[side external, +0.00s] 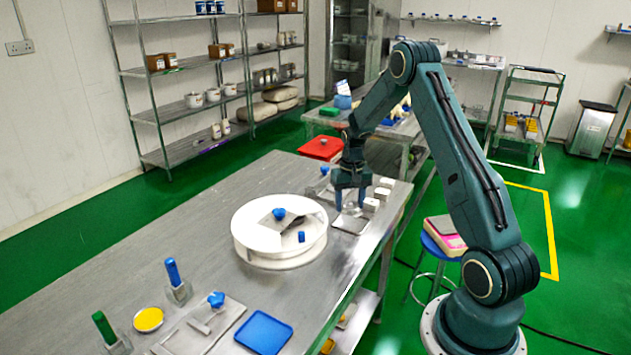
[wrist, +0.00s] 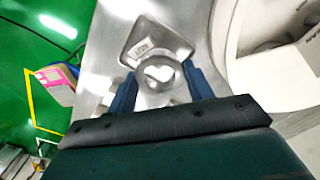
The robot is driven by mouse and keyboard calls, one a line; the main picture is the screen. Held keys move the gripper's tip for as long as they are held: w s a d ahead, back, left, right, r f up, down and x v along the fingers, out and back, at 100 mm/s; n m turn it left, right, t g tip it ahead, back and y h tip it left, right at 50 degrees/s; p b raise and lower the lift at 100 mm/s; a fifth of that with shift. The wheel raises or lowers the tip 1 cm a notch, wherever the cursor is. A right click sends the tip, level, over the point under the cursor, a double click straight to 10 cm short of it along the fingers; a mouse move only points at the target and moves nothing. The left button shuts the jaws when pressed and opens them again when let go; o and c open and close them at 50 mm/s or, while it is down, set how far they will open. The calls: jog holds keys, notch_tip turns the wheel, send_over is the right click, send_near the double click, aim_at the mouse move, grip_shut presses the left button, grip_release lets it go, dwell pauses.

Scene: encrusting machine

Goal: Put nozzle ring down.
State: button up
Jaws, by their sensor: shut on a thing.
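The nozzle ring (wrist: 158,86) is a small round grey metal piece with a bright middle, between my gripper's blue fingers in the wrist view. My gripper (side external: 349,207) points down and is shut on the ring; it also shows in the wrist view (wrist: 160,82). A shallow metal tray (side external: 351,224) with a small label lies below the fingers, and it shows just beyond the ring in the wrist view (wrist: 178,40). The ring is hard to make out in the side view. I cannot tell whether it touches the tray.
A white round machine drum (side external: 250,241) with blue knobs stands left of my gripper. Small white blocks (side external: 371,205) sit close at its right, near the table's edge. A red tray (side external: 320,148) lies behind. The metal table (side external: 150,240) has clear room at the left.

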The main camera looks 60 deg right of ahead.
aim_at(348, 223)
jog(key=shift+f, duration=2.2)
jog(key=shift+f, duration=0.1)
jog(key=o, duration=0.8)
jog(key=shift+c, duration=0.2)
notch_tip(348, 223, up, 12)
